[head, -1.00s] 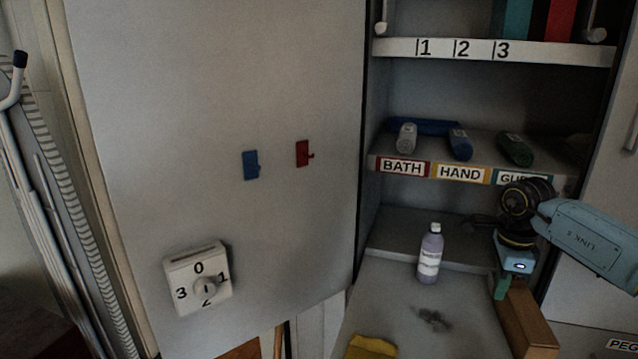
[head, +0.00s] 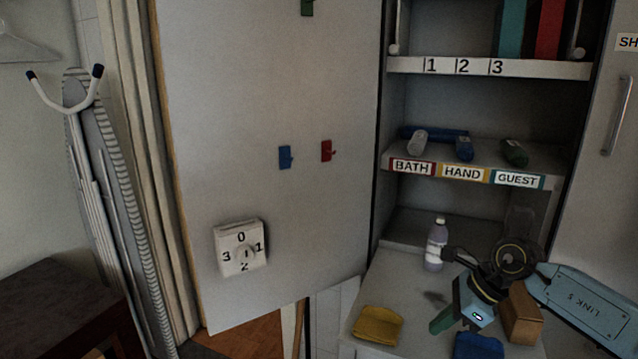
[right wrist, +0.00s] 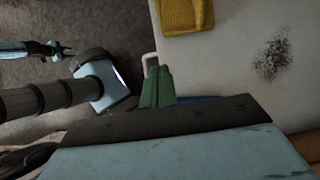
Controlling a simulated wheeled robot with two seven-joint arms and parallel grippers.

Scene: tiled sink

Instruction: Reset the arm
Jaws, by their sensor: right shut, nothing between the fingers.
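My right gripper (head: 442,320) is over the counter at the lower right of the head view, its green fingers angled down and left. In the right wrist view its fingers (right wrist: 157,85) are together with nothing between them. They appear near the counter edge, below the yellow cloth (right wrist: 187,17). My left gripper does not show in the head view. A small light-blue and dark arm part at the upper left of the right wrist view may be mine; its jaws are too small to read.
On the counter are a pale purple bottle (head: 435,248), the yellow cloth (head: 378,326), a blue cloth (head: 478,346) and a brown block (head: 522,318). Shelves with rolled towels (head: 464,148) stand behind. A panel with hooks and a dial box (head: 240,248) is at left.

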